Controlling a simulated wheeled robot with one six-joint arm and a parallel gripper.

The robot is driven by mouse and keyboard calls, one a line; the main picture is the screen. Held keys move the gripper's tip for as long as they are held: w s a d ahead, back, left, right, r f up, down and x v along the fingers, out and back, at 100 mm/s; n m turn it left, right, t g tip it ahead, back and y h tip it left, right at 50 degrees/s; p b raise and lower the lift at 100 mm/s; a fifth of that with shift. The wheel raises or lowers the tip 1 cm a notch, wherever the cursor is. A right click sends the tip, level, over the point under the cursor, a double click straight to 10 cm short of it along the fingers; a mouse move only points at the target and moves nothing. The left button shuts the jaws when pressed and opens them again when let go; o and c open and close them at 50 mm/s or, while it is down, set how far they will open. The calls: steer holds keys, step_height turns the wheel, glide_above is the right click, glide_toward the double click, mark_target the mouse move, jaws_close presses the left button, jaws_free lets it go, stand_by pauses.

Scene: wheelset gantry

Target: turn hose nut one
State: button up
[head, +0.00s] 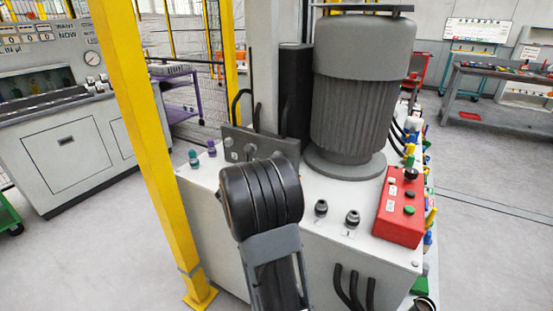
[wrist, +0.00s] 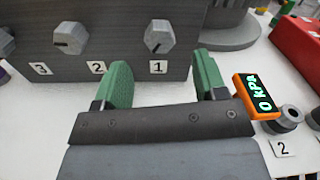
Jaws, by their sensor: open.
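Hose nut one (wrist: 160,36) is a light grey hex nut with a dark slot, above the label "1" on the face of a dark grey block (wrist: 120,20). Two similar nuts sit to its left, by the labels "2" and "3". My gripper (wrist: 164,80) is open, with its green fingers apart and nothing between them. In the wrist view the nut appears just above the gap between the fingertips; I cannot tell how far away it is. In the head view the block (head: 233,140) stands on the white cabinet, and my arm hides the gripper and part of the block.
An orange display (wrist: 258,95) reading "0 kPa" shows right of the fingers, near a fitting labelled "2" (wrist: 289,117). A big grey motor (head: 355,100) and a red button box (head: 401,205) stand on the cabinet. A yellow post (head: 145,130) rises at the left.

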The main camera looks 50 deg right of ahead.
mark_target(278, 155)
steer(key=shift+x, duration=3.5)
steer(key=shift+c, duration=0.2)
steer(key=shift+s, duration=0.1)
steer(key=c, duration=0.9)
